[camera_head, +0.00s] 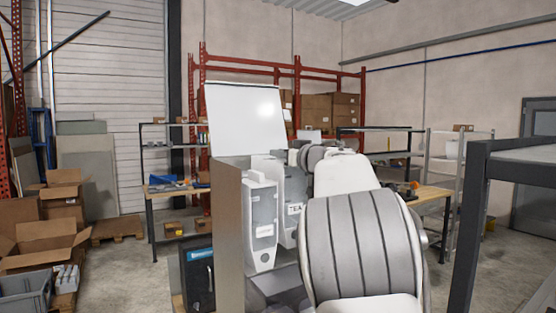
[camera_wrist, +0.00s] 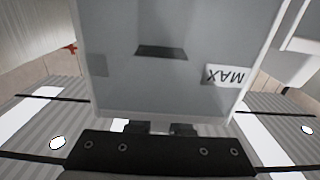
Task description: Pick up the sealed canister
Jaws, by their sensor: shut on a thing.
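In the wrist view a grey, see-through canister (camera_wrist: 185,85) fills the middle, with an upside-down "MAX" label and a dark slot on its face. My gripper (camera_wrist: 160,128) is at its near edge, its fingers shut on it; the exact contact is partly hidden. In the head view a white canister-like dispenser (camera_head: 262,215) with a pale label stands in a metal housing. Beside it is a grey container (camera_head: 292,200) marked "TEA", partly covered by my arm. My arm hides the gripper there. I cannot tell which of these is the held one.
A tall brown-grey panel (camera_head: 229,235) stands left of the dispenser, with a tilted white board (camera_head: 245,120) above it. A dark metal frame (camera_head: 470,225) is close on the right. Cardboard boxes (camera_head: 45,245) lie at the left. Open floor shows between them.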

